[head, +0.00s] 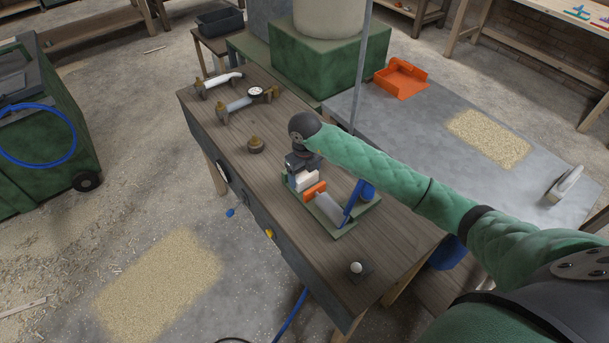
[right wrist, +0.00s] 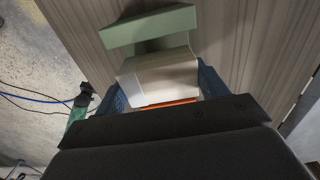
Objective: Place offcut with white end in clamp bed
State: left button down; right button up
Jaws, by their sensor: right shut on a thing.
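The offcut (head: 307,180) is a pale wood block; in the right wrist view (right wrist: 165,72) a whiter end shows at its left. My right gripper (head: 298,172) is shut on it, with blue fingers (right wrist: 207,82) on both sides in the wrist view. The clamp has a green base (head: 345,228), an orange jaw (head: 315,190), a grey bed piece (head: 329,208) and a blue lever (head: 353,198). The offcut is at the clamp's far end, between the orange jaw and the green end plate (right wrist: 150,27). I cannot tell if it touches the bed. My left gripper is out of view.
The clamp stands on a wooden bench (head: 240,155). A grey metal table (head: 430,100) with an orange tray (head: 402,78) adjoins at the right.

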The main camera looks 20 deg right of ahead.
jog(key=shift+f, duration=0.8)
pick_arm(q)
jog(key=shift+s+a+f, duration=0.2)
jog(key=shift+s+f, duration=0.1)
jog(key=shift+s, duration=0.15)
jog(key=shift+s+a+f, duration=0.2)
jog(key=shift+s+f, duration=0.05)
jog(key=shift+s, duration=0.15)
pick_arm(e)
jog(key=shift+f, duration=0.1)
jog(key=o, duration=1)
pick_arm(q)
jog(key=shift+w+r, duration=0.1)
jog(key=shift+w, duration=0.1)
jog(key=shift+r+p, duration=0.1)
jog(key=shift+p, duration=0.2)
